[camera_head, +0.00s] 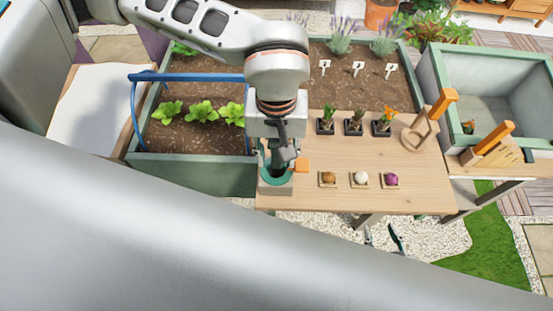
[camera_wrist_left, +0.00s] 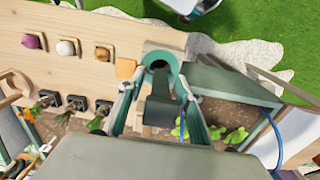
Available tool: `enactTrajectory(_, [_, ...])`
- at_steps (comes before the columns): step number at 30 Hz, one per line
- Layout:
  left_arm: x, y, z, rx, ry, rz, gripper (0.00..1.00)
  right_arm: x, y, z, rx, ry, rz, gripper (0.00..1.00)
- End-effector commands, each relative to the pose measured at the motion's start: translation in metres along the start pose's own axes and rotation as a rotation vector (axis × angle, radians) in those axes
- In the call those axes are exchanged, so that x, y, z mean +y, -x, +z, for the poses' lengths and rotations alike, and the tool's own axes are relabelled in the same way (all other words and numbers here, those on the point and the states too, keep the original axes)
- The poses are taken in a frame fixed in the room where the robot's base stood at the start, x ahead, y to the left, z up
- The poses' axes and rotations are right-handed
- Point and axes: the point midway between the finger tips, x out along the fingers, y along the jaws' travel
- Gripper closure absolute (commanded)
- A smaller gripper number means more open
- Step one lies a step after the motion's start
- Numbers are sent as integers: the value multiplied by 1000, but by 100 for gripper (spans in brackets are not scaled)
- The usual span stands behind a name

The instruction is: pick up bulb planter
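The bulb planter (camera_head: 277,181) appears to be the teal-rimmed round tool in a grey block at the table's near left corner. In the left wrist view, its teal ring (camera_wrist_left: 160,58) shows with a dark inside, and a dark upright part comes toward the camera. My left gripper (camera_head: 279,155) points down over it and hides part of it. In the wrist view its fingers (camera_wrist_left: 160,88) are spread on either side of the dark part, with gaps showing. My right gripper (camera_head: 384,238) is low in front of the table, its fingers apart and empty.
Three bulbs (camera_head: 360,178) in small trays and several potted plants (camera_head: 354,126) stand right of the planter. An orange block (camera_head: 302,165) lies beside it. A planting bed (camera_head: 190,165) with a blue rail borders the left. A wooden-handled tool (camera_head: 440,105) stands at right.

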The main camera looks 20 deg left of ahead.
Motion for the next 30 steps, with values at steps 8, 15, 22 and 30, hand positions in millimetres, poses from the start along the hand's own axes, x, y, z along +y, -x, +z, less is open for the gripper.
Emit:
enactTrajectory(8, [0,0,0,0,0,0,100,0,0,0,0,1,0,60])
enactTrajectory(15, [0,1,0,1,0,1,100,0,0,2,-2,1,0,60])
enactTrajectory(22, [1,15,-1,3,-1,2,100,0,0,4,-6,1,-1,60])
enactTrajectory(30, [1,60,-1,6,-1,4,100,0,-1,4,-6,1,-1,60])
